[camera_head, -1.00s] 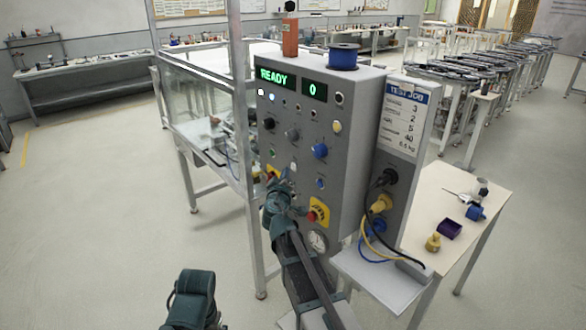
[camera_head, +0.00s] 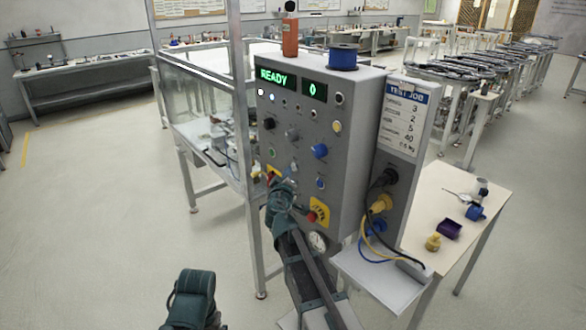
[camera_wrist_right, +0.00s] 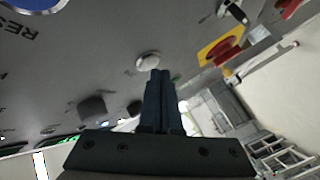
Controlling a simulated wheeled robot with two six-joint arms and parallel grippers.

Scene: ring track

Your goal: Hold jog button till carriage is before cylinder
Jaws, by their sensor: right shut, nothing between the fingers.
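The grey control panel (camera_head: 305,120) shows green READY and 0 displays. My right gripper (camera_head: 279,180) is at the panel's lower left, its fingers shut and empty. In the right wrist view its fingertips (camera_wrist_right: 160,73) lie close beside a round white button (camera_wrist_right: 148,61); I cannot tell if they touch it. I cannot read a jog label on it. The glass-walled machine (camera_head: 205,130) left of the panel holds small parts; carriage and cylinder cannot be made out. My left gripper is not in view.
A red stop button on yellow (camera_wrist_right: 222,50) is right of the fingertips in the wrist view. Another red button (camera_head: 311,216) sits low on the panel. A shelf with cables (camera_head: 385,278) and a side table (camera_head: 475,180) stand right.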

